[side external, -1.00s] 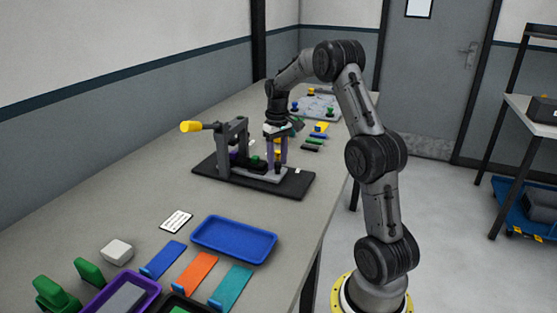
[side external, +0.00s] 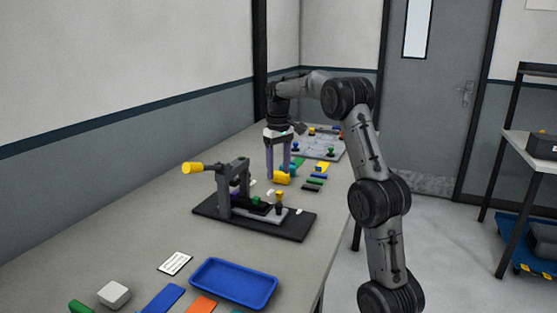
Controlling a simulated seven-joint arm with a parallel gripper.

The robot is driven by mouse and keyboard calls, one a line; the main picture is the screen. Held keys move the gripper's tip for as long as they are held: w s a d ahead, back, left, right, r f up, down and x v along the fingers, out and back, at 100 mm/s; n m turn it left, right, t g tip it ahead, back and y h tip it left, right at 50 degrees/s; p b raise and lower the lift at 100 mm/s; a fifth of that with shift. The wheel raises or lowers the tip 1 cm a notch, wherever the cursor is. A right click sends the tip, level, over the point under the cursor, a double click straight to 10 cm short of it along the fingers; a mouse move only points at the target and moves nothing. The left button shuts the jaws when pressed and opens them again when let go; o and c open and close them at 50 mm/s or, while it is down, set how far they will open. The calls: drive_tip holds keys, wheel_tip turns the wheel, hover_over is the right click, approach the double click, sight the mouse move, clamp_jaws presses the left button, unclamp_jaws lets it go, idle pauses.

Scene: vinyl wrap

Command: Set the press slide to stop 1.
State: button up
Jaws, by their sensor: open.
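The press has a black base (side external: 302,228), a dark upright frame (side external: 223,190) and a lever with a yellow grip (side external: 192,168). Its grey slide plate (side external: 288,217) lies along the base and carries a yellow-topped dark knob (side external: 279,201) near the right end. A green piece (side external: 257,199) sits on a black part between the frame and the knob. My gripper (side external: 278,174) is open, purple fingers pointing down, behind the press and apart from the knob. A yellow piece (side external: 282,179) shows by the fingertips; contact cannot be told. Stop markings are too small to read.
Several small coloured pieces (side external: 316,180) lie right of my gripper. A grey board with knobs (side external: 325,147) is at the far end. A blue tray (side external: 233,283) and a white card (side external: 175,263) are in front of the press. Bench between them is clear.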

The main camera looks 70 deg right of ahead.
drive_tip(key=shift+r, duration=1.45)
drive_tip(key=s+a+r+n+t, duration=0.1)
drive_tip(key=s+a+r, duration=0.15)
drive_tip(key=a, duration=0.45)
drive_tip(key=s+a+r+n+t+h, duration=0.1)
drive_tip(key=a+r+n, duration=0.1)
drive_tip(key=a+r, duration=0.35)
drive_tip(key=s+a+r+n+t, duration=0.1)
drive_tip(key=a+r, duration=0.1)
drive_tip(key=a, duration=0.7)
drive_tip(key=s+a+f+n+t, duration=0.1)
drive_tip(key=s+a+f+n, duration=0.15)
drive_tip(key=s+a, duration=0.5)
drive_tip(key=s+a+f+m+t+y, duration=0.1)
drive_tip(key=s+a+f, duration=0.1)
drive_tip(key=s+f, duration=0.4)
wheel_tip(320, 180, down, 4)
drive_tip(key=shift+s+f+t, duration=0.2)
drive_tip(key=shift+s+t, duration=0.1)
